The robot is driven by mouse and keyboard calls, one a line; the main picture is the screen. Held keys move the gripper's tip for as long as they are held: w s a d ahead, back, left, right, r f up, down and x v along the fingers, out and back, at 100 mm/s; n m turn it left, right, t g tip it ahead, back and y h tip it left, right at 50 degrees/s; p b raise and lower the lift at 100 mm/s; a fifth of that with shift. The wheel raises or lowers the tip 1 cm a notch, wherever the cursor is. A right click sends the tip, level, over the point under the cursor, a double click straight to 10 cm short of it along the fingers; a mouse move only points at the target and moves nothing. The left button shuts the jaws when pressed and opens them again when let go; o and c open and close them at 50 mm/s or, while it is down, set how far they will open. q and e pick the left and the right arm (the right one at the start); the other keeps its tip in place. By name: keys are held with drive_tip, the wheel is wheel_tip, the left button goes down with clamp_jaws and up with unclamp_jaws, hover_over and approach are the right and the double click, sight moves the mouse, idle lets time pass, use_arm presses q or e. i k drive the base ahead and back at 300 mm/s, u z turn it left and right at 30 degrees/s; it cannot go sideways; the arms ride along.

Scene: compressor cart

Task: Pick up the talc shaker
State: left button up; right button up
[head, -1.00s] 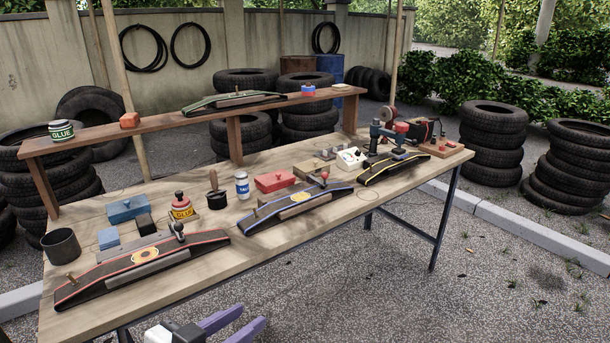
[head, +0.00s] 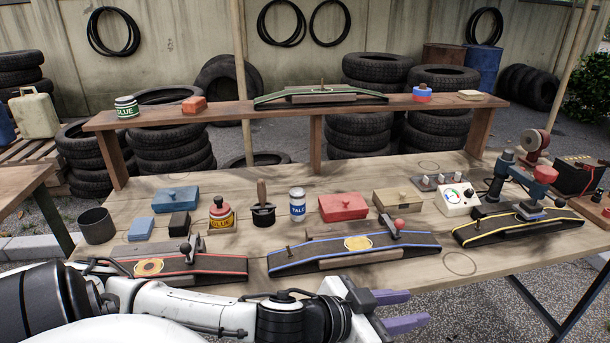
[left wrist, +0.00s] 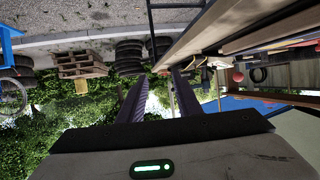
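The talc shaker (head: 297,204) is a small white and blue can labelled TALC. It stands upright on the workbench (head: 455,262), between a black pot with a wooden-handled brush and a red box. My left gripper (head: 405,311) has purple fingers and is in front of the bench's near edge, to the right of the talc shaker and apart from it. Its fingers are spread with nothing between them; they also show in the left wrist view (left wrist: 160,95). The talc shaker is not seen in the left wrist view. My right gripper is not in view.
The brush pot (head: 263,215) and red box (head: 343,207) flank the shaker closely. A blue-edged rubber-strip stand (head: 300,258) lies in front of it. A red glue pot (head: 221,216) is further left. A raised shelf (head: 250,110) runs behind.

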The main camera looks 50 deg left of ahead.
sight(296, 196)
drive_tip(key=u, duration=0.7)
drive_tip(key=i, duration=0.9)
drive_tip(key=u, duration=0.75)
